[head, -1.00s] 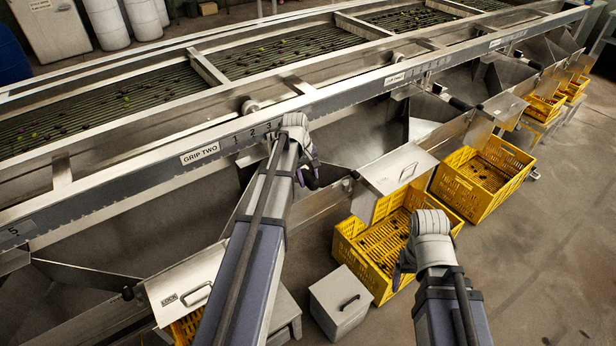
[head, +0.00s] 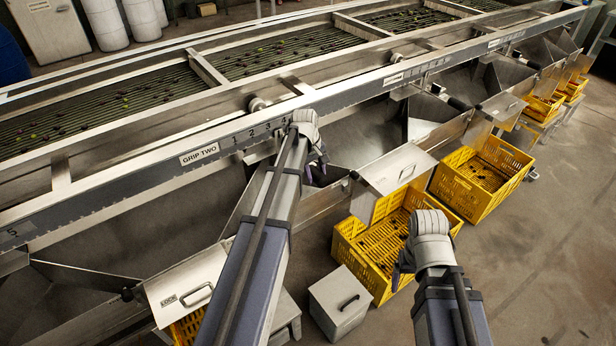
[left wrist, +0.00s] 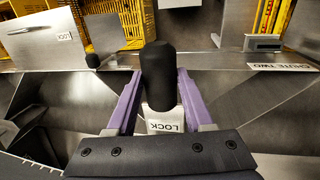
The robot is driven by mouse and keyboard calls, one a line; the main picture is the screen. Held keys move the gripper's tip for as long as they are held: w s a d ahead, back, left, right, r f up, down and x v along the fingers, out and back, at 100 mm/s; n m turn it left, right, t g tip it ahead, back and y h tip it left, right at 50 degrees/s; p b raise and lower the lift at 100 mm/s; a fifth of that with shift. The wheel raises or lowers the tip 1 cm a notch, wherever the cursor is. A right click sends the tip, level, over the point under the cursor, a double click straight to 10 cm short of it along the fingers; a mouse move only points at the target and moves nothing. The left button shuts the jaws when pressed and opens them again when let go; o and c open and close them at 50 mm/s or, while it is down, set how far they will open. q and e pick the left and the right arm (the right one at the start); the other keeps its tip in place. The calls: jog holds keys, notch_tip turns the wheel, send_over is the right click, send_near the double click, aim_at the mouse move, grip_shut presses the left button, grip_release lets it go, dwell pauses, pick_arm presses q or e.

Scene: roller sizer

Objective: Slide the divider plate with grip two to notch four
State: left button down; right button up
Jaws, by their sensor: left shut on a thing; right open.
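The rail labelled GRIP TWO (head: 200,153) carries a scale with numbers 1 to 4; the 4 shows just left of my left gripper (head: 317,170). In the left wrist view, the gripper's purple fingers (left wrist: 159,85) are shut on both sides of a black rounded grip (left wrist: 158,60). A white part marked LOCK (left wrist: 165,127) sits at the grip's base. The divider plate below is largely hidden by my arm in the head view, so I cannot tell its exact notch. My right gripper (head: 402,268) is open and empty, in front of a yellow crate.
Yellow crates (head: 345,250) stand on the floor below the chutes, with a grey box (head: 340,300) beside the nearest. A lid marked LOCK (head: 188,285) is at lower left. A CHUTE TWO label (left wrist: 283,67) shows in the wrist view. Open floor lies at right.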

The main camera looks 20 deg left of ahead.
pick_arm(q)
jog(key=shift+w+d, duration=0.35)
jog(key=shift+w, duration=0.25)
jog(key=shift+w+d, duration=0.3)
jog(key=shift+w, duration=0.25)
jog(key=shift+c, duration=1.5)
grip_release()
jog(key=shift+r, duration=0.1)
jog(key=r+p, duration=0.2)
jog(key=s+r+p, duration=0.1)
jog(key=r+p, duration=0.4)
jog(key=shift+s+a+r+p, duration=0.2)
jog(key=shift+a+r+p, duration=0.05)
jog(key=shift+a+p, duration=0.1)
